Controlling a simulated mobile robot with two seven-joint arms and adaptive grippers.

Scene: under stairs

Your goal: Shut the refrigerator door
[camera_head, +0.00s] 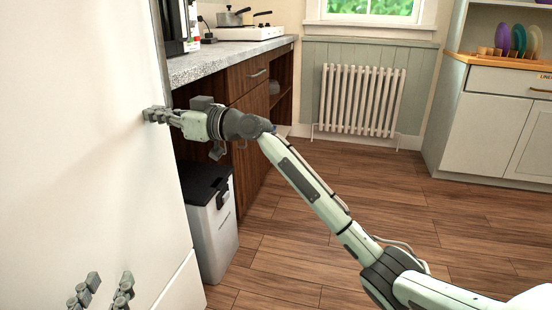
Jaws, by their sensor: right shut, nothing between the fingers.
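The refrigerator door (75,130) is a large white panel filling the left of the head view. Its right edge runs down beside the counter, and a slanting seam shows near its bottom. Whether a gap stands behind the door cannot be told. My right gripper (148,115) is shut and empty. It is at the door's right edge, its fingertips in front of the white face and apparently against it; contact is not certain. My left gripper (103,291) is low at the left in front of the white panel, its two fingers spread apart with nothing between them.
A white bin with a black lid (212,222) stands right of the refrigerator, under the stone counter (215,60). A stove with pans (240,33) is on the counter. A radiator (358,100) and a cabinet (492,125) stand behind. The wooden floor (290,235) is clear.

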